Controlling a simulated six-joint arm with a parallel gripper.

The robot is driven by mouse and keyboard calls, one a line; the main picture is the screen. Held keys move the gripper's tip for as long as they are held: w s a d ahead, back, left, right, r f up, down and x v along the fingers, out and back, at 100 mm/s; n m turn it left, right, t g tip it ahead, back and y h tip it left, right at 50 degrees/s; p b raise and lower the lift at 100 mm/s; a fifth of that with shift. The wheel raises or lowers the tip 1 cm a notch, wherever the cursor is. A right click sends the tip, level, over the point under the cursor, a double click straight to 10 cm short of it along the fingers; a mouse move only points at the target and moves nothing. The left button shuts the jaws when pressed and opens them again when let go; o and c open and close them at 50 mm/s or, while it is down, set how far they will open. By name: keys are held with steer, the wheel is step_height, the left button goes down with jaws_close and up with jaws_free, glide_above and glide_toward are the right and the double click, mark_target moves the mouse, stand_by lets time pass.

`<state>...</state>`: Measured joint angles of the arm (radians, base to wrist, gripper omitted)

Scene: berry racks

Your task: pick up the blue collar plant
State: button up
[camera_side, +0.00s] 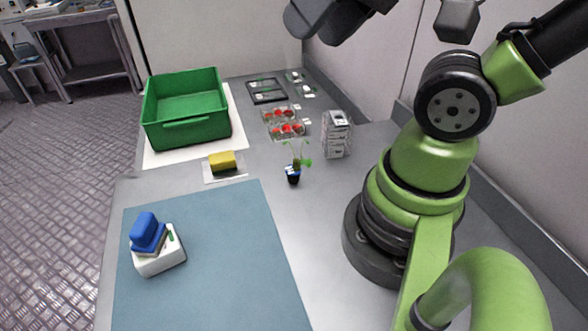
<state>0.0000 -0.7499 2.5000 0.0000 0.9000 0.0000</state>
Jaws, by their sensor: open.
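The blue collar plant (293,175) stands upright on the grey bench, near the middle of the side view. It has a small dark pot with a blue band and a pale tag, and thin stems with green leaves rise above it. Nothing is touching the pot. My gripper's fingertips cannot be made out in this view; only dark parts of my arm show along the top edge, well above and away from the plant.
Clear punnets of red berries (287,130) and a stack of clear boxes (337,135) stand behind the plant. A green crate (186,131), a yellow sponge (222,160) and a white box with a blue item (160,262) are left. The blue mat (215,285) is mostly bare.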

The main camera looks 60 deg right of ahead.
steer(key=shift+o, duration=1.3)
